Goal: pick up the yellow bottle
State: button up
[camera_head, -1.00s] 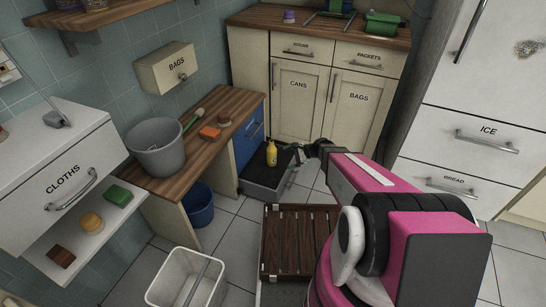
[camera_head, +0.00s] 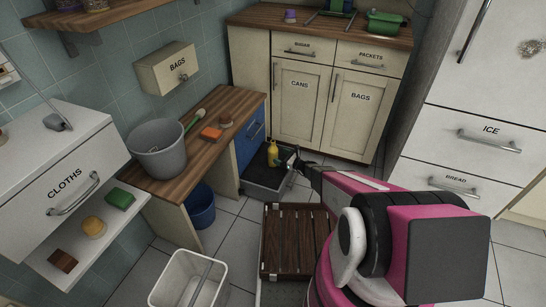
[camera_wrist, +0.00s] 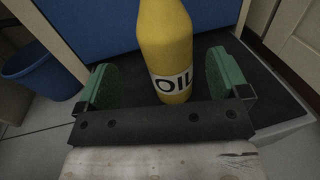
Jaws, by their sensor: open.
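The yellow bottle (camera_head: 272,153) stands upright in a low dark-lined open drawer or tray (camera_head: 262,179) near the floor. In the wrist view the bottle (camera_wrist: 167,50) carries a white label reading OIL; its top is cut off by the frame. My gripper (camera_head: 287,160) is beside the bottle on its right in the head view. In the wrist view my gripper (camera_wrist: 165,88) is open, with one green pad on each side of the bottle and a visible gap to each. The bottle's lower part is close to the dark gripper bar.
A blue cabinet front (camera_head: 248,142) stands close behind and left of the bottle. A blue bucket (camera_head: 201,206) is on the floor to the left. A slatted brown crate (camera_head: 299,243) and a white bin (camera_head: 188,280) stand nearer. Tiled floor is clear between them.

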aim_at(277, 154)
jog(key=shift+w+x, duration=0.15)
jog(key=shift+x, duration=1.35)
jog(key=shift+w+x, duration=0.2)
jog(key=shift+x, duration=1.35)
jog(key=shift+d, duration=0.25)
jog(key=c, duration=1)
